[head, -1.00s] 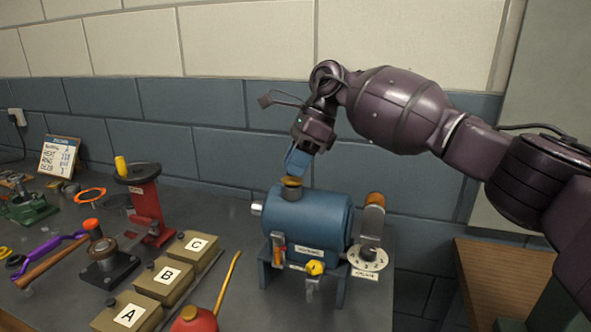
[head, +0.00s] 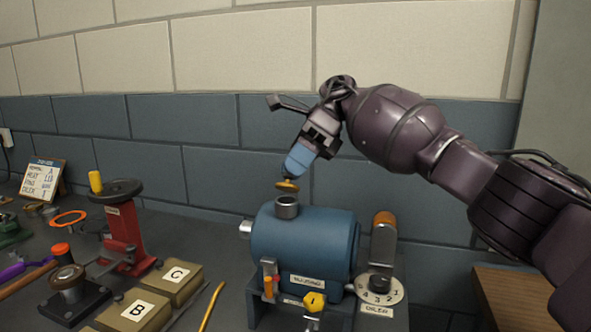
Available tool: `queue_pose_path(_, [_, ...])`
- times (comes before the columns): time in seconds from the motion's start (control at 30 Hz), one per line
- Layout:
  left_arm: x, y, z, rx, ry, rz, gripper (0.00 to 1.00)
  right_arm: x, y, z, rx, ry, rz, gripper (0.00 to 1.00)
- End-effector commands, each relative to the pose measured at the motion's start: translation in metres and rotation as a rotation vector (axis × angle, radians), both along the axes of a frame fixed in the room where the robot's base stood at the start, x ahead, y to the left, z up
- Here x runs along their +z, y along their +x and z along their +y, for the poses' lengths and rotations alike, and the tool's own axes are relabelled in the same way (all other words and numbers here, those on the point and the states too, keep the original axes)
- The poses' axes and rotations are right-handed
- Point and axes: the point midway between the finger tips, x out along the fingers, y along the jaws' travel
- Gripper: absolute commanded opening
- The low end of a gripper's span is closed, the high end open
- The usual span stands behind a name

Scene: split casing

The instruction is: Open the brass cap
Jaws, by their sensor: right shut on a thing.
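The brass cap (head: 287,185) is a small golden disc in the head view, held above the blue casing (head: 303,240). My right gripper (head: 292,175), with blue fingers, is shut on the cap from above. The cap is tilted a little and apart from the grey neck (head: 287,207) on top of the casing. The neck's round mouth shows open beneath it. My left gripper is not in view.
A dial plate (head: 380,290) with an orange-topped lever stands right of the casing. A yellow knob (head: 314,301) is on its front. A red press (head: 125,235) and labelled boxes (head: 178,283) stand left. Blue brick wall is behind.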

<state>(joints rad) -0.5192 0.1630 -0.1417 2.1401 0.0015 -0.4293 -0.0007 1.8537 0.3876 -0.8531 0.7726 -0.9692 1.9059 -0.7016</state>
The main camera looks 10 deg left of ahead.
Motion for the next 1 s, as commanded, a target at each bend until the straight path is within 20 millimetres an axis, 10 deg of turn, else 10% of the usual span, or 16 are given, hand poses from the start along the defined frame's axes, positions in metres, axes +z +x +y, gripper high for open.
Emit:
queue_pose_path(0.27, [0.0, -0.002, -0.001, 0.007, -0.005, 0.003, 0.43, 0.001, 0.0, 0.0, -0.002, -0.001, -0.001, 0.0])
queue_pose_path(0.3, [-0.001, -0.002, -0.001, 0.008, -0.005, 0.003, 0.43, 0.001, 0.0, 0.0, -0.002, -0.001, -0.001, 0.25])
queue_pose_path(0.43, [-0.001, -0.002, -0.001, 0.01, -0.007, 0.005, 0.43, 0.001, 0.0, 0.0, -0.001, 0.0, -0.001, 0.45])
queue_pose_path(1.0, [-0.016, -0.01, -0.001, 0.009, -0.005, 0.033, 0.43, 0.01, 0.015, -0.01, -0.004, 0.0, 0.004, 0.47])
